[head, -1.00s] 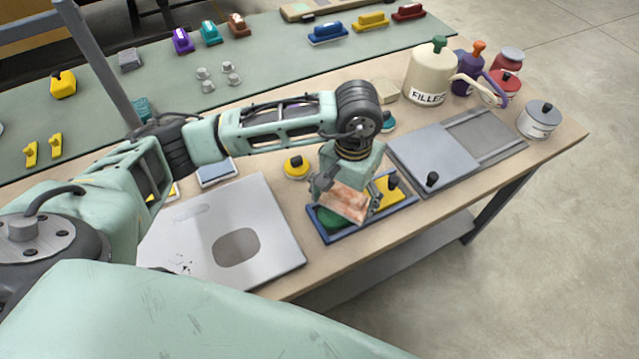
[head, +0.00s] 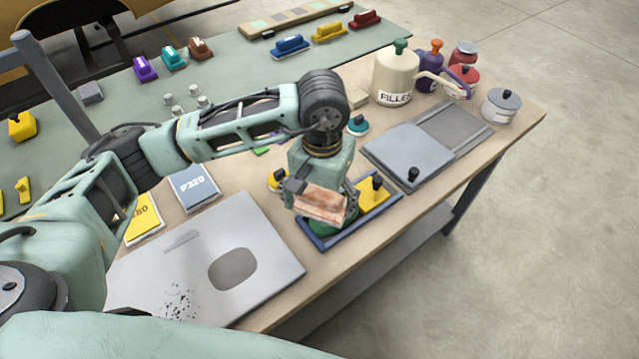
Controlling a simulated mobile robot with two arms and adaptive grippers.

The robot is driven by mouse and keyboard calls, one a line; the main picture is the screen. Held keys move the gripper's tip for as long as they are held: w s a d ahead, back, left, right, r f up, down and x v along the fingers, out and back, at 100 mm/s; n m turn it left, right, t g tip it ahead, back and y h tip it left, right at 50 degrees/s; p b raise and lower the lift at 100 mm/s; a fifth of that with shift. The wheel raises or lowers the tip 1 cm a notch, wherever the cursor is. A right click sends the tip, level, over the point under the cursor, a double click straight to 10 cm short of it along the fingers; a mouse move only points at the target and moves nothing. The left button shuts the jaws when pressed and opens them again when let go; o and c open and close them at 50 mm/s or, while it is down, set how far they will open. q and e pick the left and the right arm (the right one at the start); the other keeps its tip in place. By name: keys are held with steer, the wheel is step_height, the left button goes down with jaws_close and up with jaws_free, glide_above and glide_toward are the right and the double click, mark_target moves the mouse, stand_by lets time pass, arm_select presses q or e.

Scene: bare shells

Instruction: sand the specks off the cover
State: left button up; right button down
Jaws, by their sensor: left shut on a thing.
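The cover (head: 150,265) is a flat grey panel lying on the bench at the lower left. It has a dark oval patch and a short slot-like mark. Dark specks (head: 180,300) cluster near its front edge, partly cut off by my own body. My left gripper (head: 322,190) is shut on a brown-pink, worn-looking block (head: 318,204). It holds the block over the left part of a blue tray (head: 345,236), to the right of the cover. A green item under the block is mostly hidden. My right gripper is not in view.
A yellow block with a black knob (head: 373,192) sits in the tray's right part. A P320 sheet (head: 193,186) and a yellow sheet (head: 143,220) lie behind the cover. A grey lidded box (head: 408,150), a filler can (head: 396,78) and a pot (head: 501,105) stand right.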

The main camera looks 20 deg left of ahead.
arm_select(q)
steer(key=shift+a+r+p, duration=0.1)
steer(key=shift+r+p, duration=0.35)
steer(key=shift+r, duration=1.3)
